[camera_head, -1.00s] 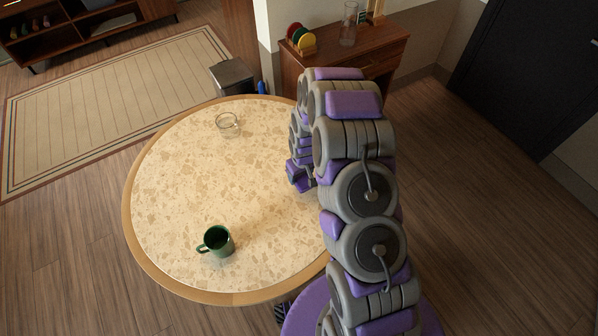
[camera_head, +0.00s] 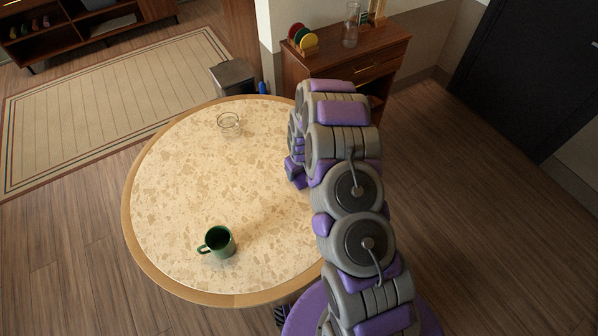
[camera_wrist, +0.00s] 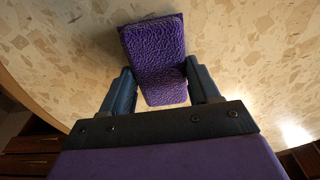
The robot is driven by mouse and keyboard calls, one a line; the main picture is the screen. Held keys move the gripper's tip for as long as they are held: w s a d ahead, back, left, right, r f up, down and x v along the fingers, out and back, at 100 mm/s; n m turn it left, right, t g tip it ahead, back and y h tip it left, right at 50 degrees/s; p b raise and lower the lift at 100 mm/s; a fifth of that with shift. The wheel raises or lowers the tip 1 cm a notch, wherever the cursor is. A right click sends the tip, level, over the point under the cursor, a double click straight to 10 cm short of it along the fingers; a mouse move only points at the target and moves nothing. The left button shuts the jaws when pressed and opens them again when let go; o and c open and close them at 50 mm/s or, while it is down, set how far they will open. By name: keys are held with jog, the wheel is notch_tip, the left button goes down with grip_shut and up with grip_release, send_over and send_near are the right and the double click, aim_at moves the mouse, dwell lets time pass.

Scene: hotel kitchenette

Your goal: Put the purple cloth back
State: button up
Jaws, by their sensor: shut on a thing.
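The purple cloth (camera_wrist: 152,42) shows in the wrist view as a folded, textured pad. My gripper (camera_wrist: 162,84) is shut on it, with one dark finger on each side. The speckled tabletop fills the view behind the cloth; I cannot tell whether the cloth touches it. In the head view my arm reaches over the right side of the round table (camera_head: 180,200). My arm largely hides the gripper there, and I cannot make out the cloth.
A green mug (camera_head: 219,243) stands near the table's front and a clear glass cup (camera_head: 229,121) near its back. Behind are a grey bin (camera_head: 234,78) and a wooden cabinet (camera_head: 345,68) bearing coloured discs (camera_head: 303,40) and a glass vessel (camera_head: 351,25). The table's middle is clear.

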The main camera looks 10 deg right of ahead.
jog(key=o, duration=0.8)
jog(key=shift+a, duration=0.2)
jog(key=shift+o, duration=1.1)
jog(key=shift+d, duration=0.35)
notch_tip(320, 180, up, 12)
jog(key=s+f+p, duration=0.1)
jog(key=p, duration=0.1)
notch_tip(320, 180, up, 12)
jog(key=f, duration=0.1)
send_over(301, 176)
jog(key=s+a, duration=0.2)
jog(key=s, duration=0.4)
jog(key=s+r+m+g, duration=0.1)
jog(key=s+r, duration=0.5)
jog(key=s, duration=0.5)
jog(key=s+d+r+m+g, duration=0.1)
jog(key=s+r, duration=0.5)
jog(key=s, duration=0.6)
jog(key=s+r+m+g, duration=0.1)
jog(key=s+r, duration=0.5)
jog(key=s, duration=0.5)
jog(key=shift+s+d+r+m, duration=0.2)
jog(key=shift+s+m, duration=0.1)
jog(key=shift+s, duration=0.1)
